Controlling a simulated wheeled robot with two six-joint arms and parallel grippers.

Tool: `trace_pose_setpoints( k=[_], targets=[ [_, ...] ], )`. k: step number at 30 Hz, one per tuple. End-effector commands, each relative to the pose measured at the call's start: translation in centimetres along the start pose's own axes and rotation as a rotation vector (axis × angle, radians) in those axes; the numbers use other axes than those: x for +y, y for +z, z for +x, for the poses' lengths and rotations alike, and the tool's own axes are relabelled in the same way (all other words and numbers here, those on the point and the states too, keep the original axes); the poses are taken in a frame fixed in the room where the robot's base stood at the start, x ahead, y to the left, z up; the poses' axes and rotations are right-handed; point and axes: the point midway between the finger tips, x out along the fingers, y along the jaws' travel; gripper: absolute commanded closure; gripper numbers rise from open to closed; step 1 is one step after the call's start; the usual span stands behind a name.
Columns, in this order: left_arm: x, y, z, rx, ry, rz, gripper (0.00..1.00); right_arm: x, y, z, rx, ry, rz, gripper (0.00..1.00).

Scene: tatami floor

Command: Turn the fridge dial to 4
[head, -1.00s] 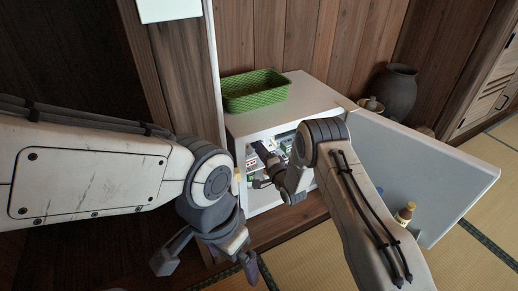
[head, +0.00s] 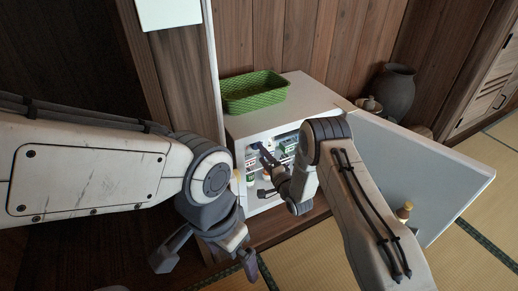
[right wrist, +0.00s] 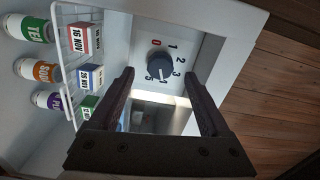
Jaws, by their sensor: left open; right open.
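The dial (right wrist: 159,64) is a dark round knob on a white panel inside the fridge (head: 285,100), ringed by numbers from a red 0 to 5. A small pale mark at the knob's lower edge seems to point toward the 4; it is too small to be sure. My right gripper (head: 264,174) is open and empty at the fridge opening. In the right wrist view its fingers (right wrist: 160,76) are apart on either side of the dial, short of it and not touching. My left gripper (head: 206,266) is open and empty, low in front of the fridge's left side.
The fridge door (head: 445,180) stands open to the right, with a bottle (head: 404,211) on it. Cans (right wrist: 47,72) and date-marked boxes (right wrist: 90,78) sit by a wire rack (right wrist: 65,60). A green basket (head: 254,92) rests on top of the fridge.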

Motion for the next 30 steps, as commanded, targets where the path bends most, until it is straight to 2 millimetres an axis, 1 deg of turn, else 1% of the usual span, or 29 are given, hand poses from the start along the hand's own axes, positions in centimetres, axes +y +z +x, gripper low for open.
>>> trace_pose_setpoints(
  k=[1,6,9,12,17,28,30],
  targets=[
    [0.1,-0.1,-0.9,0.0,0.0,0.0,0.0,-0.3,-0.1,-1.2,0.001,0.006,0.002,0.19],
    [0.1,-0.1,-2.0,0.0,0.0,0.0,0.0,-0.2,-0.1,-4.4,0.001,0.004,0.002,0.19],
    [0.2,-0.1,-2.4,0.0,0.0,0.0,0.0,-0.1,-0.1,-5.6,0.001,0.004,0.001,0.19],
    [0.2,-0.1,-2.5,0.0,0.0,0.0,0.0,0.0,0.0,-6.4,0.0,0.003,0.0,0.19],
    [0.2,-0.1,-2.5,0.0,0.0,0.0,0.0,0.0,0.0,-6.7,0.0,0.0,0.0,0.19],
    [0.2,-0.1,-2.5,0.0,0.0,0.0,0.0,0.0,0.0,-6.6,0.0,0.001,-0.001,0.19],
    [0.2,-0.1,-2.5,0.0,0.0,0.0,0.0,-0.3,0.1,-6.3,-0.004,0.01,-0.013,0.19]
  ],
)
